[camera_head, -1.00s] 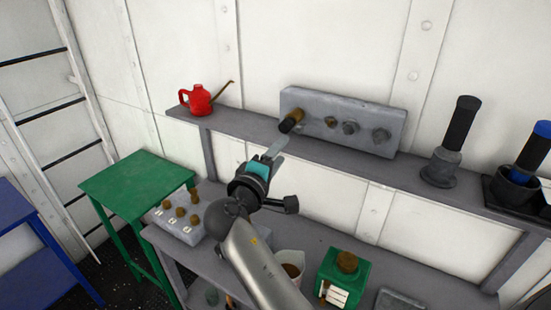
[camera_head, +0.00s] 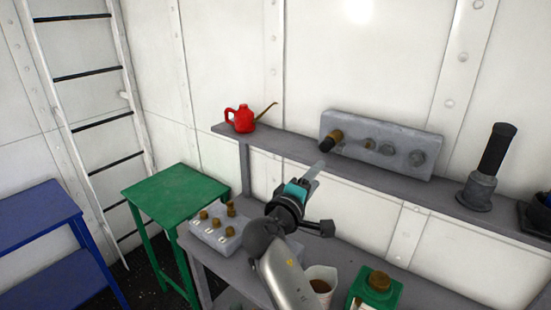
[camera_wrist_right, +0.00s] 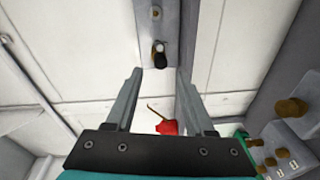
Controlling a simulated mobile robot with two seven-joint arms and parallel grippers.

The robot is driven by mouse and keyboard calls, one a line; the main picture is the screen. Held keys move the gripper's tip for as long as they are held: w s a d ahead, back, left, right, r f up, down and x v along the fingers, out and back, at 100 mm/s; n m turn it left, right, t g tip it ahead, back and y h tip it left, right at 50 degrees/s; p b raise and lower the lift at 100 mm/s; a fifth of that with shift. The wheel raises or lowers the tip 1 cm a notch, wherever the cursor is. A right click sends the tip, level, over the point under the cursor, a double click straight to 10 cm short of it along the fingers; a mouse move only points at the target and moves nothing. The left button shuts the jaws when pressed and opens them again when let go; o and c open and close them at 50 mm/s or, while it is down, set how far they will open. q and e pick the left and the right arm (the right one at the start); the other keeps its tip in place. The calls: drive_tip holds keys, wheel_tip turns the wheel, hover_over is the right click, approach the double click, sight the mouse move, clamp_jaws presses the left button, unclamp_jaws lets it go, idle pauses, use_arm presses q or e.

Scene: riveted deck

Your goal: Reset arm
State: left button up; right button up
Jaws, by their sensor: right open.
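My right gripper (camera_head: 314,170) reaches up over the lower bench, in front of the grey shelf's edge. In the right wrist view its two fingers (camera_wrist_right: 159,76) stand wide apart with nothing between them. The nearest fitting is a brass and black knob (camera_head: 331,141) on the grey block (camera_head: 385,160) on the shelf, beyond the fingertips in the head view. The knob also shows past the fingers in the wrist view (camera_wrist_right: 159,56). My left gripper is in neither view.
A red oil can (camera_head: 242,119) and a black-handled tool in a grey base (camera_head: 480,192) stand on the shelf (camera_head: 290,150). Below are a grey box with brass knobs (camera_head: 205,236), a cup (camera_head: 322,274) and a green container (camera_head: 376,291). Green (camera_head: 174,193) and blue (camera_head: 38,208) tables stand left.

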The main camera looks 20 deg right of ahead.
drive_tip(key=s+a+f+m+g+y, duration=0.1)
drive_tip(key=s+f+g+y, duration=0.15)
drive_tip(key=s+f, duration=0.5)
drive_tip(key=s+a+f+m+g+y, duration=0.1)
drive_tip(key=s+a+f+m+y, duration=0.1)
drive_tip(key=s+f+y, duration=0.5)
drive_tip(key=s+a+f+m+g+y, duration=0.1)
drive_tip(key=s+a+f+g+y, duration=0.15)
drive_tip(key=s+a, duration=0.4)
drive_tip(key=s+a+f+g+y, duration=0.1)
drive_tip(key=s+a+f+y, duration=0.2)
drive_tip(key=s, duration=0.6)
wheel_tip(320, 180, down, 34)
drive_tip(key=s+f+g+h+b, duration=0.1)
drive_tip(key=s+g+b, duration=0.1)
drive_tip(key=b, duration=1)
drive_tip(key=s+d+f+b, duration=0.1)
drive_tip(key=s+f+b, duration=0.3)
drive_tip(key=f, duration=0.4)
drive_tip(key=s+f+b, duration=0.4)
drive_tip(key=s+f, duration=0.2)
drive_tip(key=f, duration=0.3)
drive_tip(key=s+d+f+g+b, duration=0.1)
drive_tip(key=s+f+b, duration=0.3)
drive_tip(key=f, duration=0.5)
drive_tip(key=shift+s+d, duration=0.3)
drive_tip(key=shift+s, duration=0.55)
